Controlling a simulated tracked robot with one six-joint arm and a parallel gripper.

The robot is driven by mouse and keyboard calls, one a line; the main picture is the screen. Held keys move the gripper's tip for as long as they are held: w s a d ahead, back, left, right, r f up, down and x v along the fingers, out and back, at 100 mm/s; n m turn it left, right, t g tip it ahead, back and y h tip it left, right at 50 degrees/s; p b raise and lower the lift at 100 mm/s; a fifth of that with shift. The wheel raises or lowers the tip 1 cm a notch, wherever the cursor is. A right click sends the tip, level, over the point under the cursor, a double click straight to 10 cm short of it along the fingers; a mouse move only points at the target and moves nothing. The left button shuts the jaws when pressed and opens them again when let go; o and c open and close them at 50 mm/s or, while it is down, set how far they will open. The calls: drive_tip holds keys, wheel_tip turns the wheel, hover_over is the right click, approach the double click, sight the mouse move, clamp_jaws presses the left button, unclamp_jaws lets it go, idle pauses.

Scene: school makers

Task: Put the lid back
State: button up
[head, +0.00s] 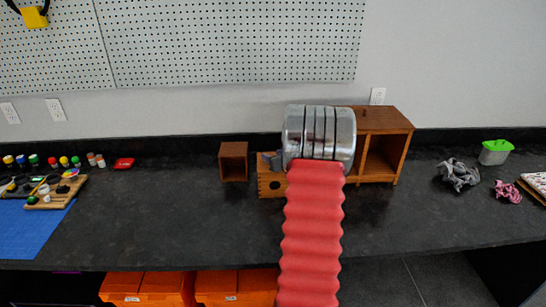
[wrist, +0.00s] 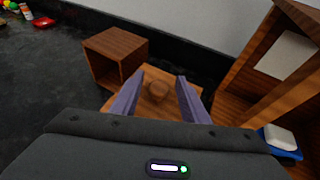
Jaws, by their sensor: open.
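A flat wooden piece with a round knob (wrist: 156,88), which looks like the lid, lies below my gripper (wrist: 160,78) in the wrist view. My gripper is open, with one purple-grey finger on each side of the knob; I cannot tell whether they touch it. In the head view, a low wooden box (head: 271,187) stands under my gripper (head: 271,159), partly hidden by my arm. I cannot tell whether the lid piece rests squarely on this box. A small wooden box (head: 233,162) with an open side stands just left; it also shows in the wrist view (wrist: 116,50).
A wooden cabinet with open compartments (head: 392,121) stands close on the right. Crumpled grey cloth (head: 459,174) and a green-lidded container (head: 495,152) lie farther right.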

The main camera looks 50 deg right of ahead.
drive_tip(key=shift+r, duration=0.15)
drive_tip(key=shift+r, duration=0.2)
drive_tip(key=v, duration=1.2)
drive_tip(key=shift+a+f, duration=0.1)
idle(0.4)
